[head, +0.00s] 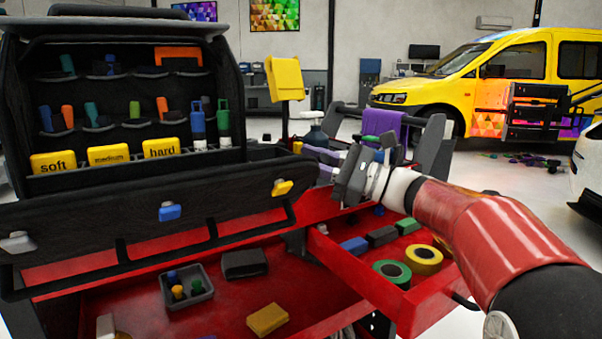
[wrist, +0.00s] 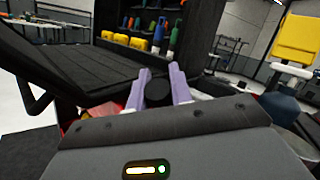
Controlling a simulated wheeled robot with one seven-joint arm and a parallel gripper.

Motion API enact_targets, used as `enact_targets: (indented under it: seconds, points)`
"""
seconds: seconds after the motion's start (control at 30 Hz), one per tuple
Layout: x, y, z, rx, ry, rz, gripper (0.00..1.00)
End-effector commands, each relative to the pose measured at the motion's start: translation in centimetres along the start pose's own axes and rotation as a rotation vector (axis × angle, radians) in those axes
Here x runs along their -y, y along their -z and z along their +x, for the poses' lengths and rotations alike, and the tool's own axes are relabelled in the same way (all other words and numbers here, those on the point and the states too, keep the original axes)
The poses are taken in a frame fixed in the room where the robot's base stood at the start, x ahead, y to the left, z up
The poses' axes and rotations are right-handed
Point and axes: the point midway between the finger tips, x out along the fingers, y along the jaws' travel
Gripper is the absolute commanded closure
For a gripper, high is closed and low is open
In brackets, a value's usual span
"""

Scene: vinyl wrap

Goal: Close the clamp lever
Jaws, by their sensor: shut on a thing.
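My gripper (head: 316,158) is at the right end of the black tool case (head: 110,220), above the red cart. In the wrist view its two purple fingers (wrist: 160,73) stand on either side of a dark, round-ended piece (wrist: 157,94). The gripper is shut on this piece, which looks like the end of the clamp lever. The rest of the lever is hidden, and its angle cannot be told. In the head view my gripper and wrist cover the spot.
The open red drawer (head: 430,305) below my arm holds tape rolls and blocks. The case front carries grey, blue (head: 170,211) and yellow (head: 282,187) latches. A yellow panel (head: 284,78) on a stand and a purple cloth (head: 384,124) on a rail are close behind my gripper.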

Motion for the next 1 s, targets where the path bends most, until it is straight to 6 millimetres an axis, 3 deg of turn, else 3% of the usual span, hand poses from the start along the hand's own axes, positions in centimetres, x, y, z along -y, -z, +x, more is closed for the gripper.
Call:
enact_targets:
  seconds: [0.03,0.4,0.87,0.9,1.0]
  points:
    - [-0.50,0.66,-0.37,0.024,0.005,-0.018,1.00]
    - [-1.12,0.35,-1.07,0.136,0.030,-0.109,1.00]
    - [-1.15,0.23,-1.14,0.148,0.032,-0.120,1.00]
    - [-1.16,0.24,-1.14,0.148,0.032,-0.120,0.76]
    - [-1.15,0.25,-1.14,0.147,0.032,-0.119,0.63]
